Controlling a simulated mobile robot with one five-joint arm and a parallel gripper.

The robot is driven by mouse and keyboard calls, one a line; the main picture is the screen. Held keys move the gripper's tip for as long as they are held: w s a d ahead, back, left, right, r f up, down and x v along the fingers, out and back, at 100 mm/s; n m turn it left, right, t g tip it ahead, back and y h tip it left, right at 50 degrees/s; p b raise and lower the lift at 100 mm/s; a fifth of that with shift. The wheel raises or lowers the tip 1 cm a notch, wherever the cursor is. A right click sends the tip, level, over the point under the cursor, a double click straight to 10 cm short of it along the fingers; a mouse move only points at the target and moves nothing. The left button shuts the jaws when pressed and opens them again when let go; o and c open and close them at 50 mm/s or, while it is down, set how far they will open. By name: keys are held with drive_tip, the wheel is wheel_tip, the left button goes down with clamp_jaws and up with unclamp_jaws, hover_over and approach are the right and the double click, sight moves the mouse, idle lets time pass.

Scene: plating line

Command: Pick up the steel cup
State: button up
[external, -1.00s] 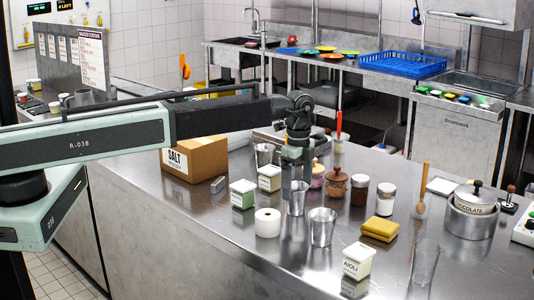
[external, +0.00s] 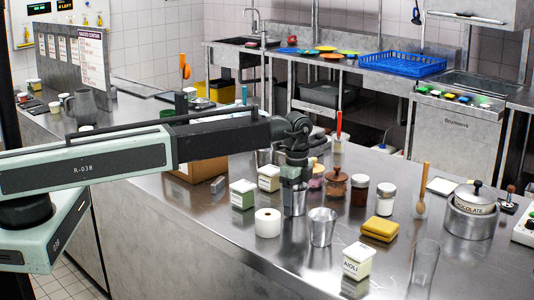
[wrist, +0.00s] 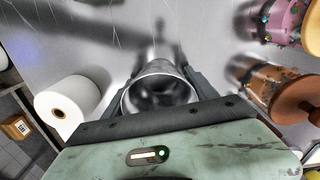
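A shiny steel cup (external: 295,203) stands upright on the steel counter, its upper part covered by my gripper (external: 294,184) in the external view. In the wrist view the cup's round mouth (wrist: 160,92) lies between the two fingers of my gripper (wrist: 157,84), one on each side. The fingers are spread around the cup, close to its sides; firm contact is not visible. A second steel cup (external: 322,228) stands just to the right and nearer the camera. Another metal cup (external: 264,157) stands behind, partly hidden by my arm.
A white roll (external: 267,223) stands close on the left, with a green-sided tub (external: 243,194) behind it. A brown lidded pot (external: 335,184) and jars stand to the right. Yellow sponges (external: 380,229), an aioli tub (external: 357,261) and a clear glass (external: 423,270) are farther right.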

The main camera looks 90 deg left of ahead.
drive_tip(key=shift+c, duration=1.4)
wheel_tip(320, 180, up, 10)
drive_tip(key=p, duration=1)
